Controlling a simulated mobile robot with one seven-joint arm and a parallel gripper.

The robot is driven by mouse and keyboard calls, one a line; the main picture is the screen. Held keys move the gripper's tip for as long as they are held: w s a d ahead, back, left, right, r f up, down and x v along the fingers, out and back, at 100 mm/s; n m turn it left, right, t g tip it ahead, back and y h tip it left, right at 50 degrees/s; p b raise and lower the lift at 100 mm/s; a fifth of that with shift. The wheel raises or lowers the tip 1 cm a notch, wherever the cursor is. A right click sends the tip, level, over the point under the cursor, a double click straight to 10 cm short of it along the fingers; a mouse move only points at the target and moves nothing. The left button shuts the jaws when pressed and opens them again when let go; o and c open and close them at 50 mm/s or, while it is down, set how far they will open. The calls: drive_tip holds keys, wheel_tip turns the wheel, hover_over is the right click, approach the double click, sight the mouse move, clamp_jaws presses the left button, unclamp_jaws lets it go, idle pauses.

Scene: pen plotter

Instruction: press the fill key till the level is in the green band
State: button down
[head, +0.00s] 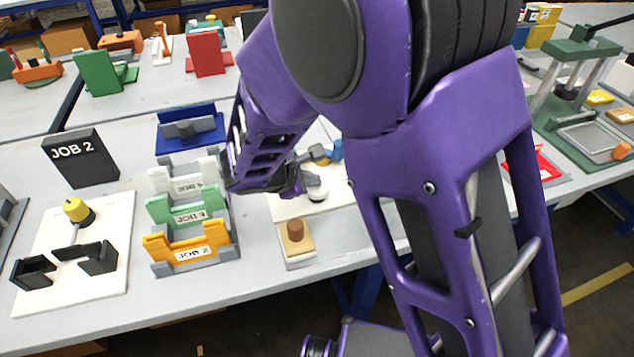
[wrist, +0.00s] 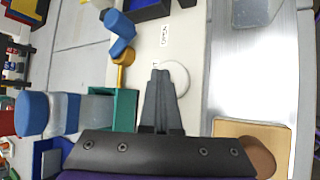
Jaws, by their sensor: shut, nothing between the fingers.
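My gripper (wrist: 160,78) is shut and empty, its two dark fingers together over a white panel (wrist: 150,40). A round white disc (wrist: 174,76), which looks like the fill key, lies at the fingertips and is partly covered by them. I cannot tell whether the fingers touch it or whether it is pressed. In the head view my gripper (head: 310,181) is low over the panel, beside the white disc (head: 318,192), with my arm hiding much of the area. A clear cylinder with a blue end (wrist: 95,112) lies left in the wrist view. No level or green band can be made out.
A blue-and-yellow fitting (wrist: 120,45) and a teal block (wrist: 124,108) stand close left of the fingers. A wooden block with a brown knob (head: 295,232) sits in front. Coloured holders (head: 190,215) stand to the left in the head view.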

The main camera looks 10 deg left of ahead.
sight(313, 189)
drive_tip(key=shift+r+p, duration=0.55)
drive_tip(key=shift+r, duration=0.5)
drive_tip(key=shift+r+p, duration=1.7)
drive_tip(key=shift+r, duration=0.8)
